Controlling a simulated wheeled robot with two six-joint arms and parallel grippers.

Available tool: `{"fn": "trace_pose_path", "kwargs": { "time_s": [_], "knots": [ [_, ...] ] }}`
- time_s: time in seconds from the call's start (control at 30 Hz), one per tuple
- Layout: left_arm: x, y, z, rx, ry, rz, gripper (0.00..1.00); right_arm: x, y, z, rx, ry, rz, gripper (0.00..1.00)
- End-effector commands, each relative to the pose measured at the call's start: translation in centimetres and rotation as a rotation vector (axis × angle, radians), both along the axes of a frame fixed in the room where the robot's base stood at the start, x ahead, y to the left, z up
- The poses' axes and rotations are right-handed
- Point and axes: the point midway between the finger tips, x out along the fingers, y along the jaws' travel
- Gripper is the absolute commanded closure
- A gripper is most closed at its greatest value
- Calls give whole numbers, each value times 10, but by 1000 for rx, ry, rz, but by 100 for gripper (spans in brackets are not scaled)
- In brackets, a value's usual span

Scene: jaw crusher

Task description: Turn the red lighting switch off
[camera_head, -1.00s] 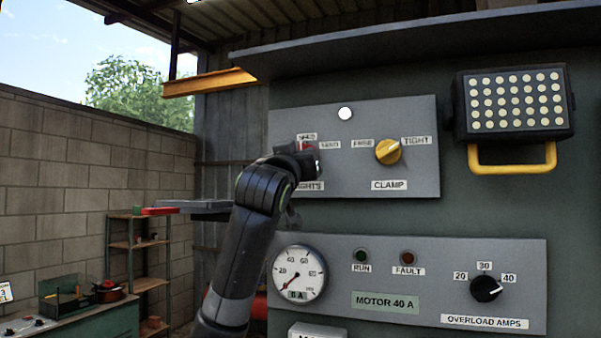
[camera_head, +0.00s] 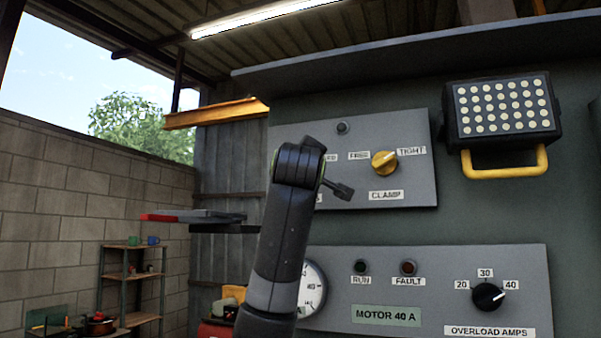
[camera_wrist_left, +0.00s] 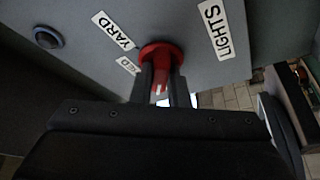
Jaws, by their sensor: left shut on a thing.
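The red lighting switch (camera_wrist_left: 163,52) is a round red knob on a grey panel, and its handle sits between the two fingers of my left gripper (camera_wrist_left: 162,82) in the left wrist view. The gripper is shut on it. A white mark shows on the handle, at its lower end in that view. Labels beside it read "LIGHTS" (camera_wrist_left: 215,27) and "YARD" (camera_wrist_left: 113,29), with a third, partly covered label. In the head view my left arm hides the switch. A small round lamp (camera_head: 342,128) above on the panel is dark. My right gripper is not in view.
The yellow clamp knob (camera_head: 384,163) is on the same panel, right of my left arm. A floodlight with a yellow handle (camera_head: 505,160) is further right. Below are a gauge (camera_head: 312,288), an overload knob (camera_head: 487,296) and two indicators. A shelf (camera_head: 133,275) stands at left.

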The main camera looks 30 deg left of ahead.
Motion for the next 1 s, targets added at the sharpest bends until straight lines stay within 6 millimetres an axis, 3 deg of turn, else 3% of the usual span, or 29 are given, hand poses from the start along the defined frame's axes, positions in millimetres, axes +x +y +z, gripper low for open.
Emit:
{"fn": "trace_pose_path", "kwargs": {
  "time_s": [0.3, 0.8, 0.83, 1.0],
  "knots": [
    [0, -1, 0, -103, -23, -1, 100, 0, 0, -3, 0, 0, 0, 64],
    [0, 0, 0, -118, -27, -1, 100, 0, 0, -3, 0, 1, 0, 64],
    [0, 0, 0, -118, -27, -1, 83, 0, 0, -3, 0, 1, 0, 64],
    [0, 0, 0, -118, -27, -1, 64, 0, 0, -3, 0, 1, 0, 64]
  ]
}}
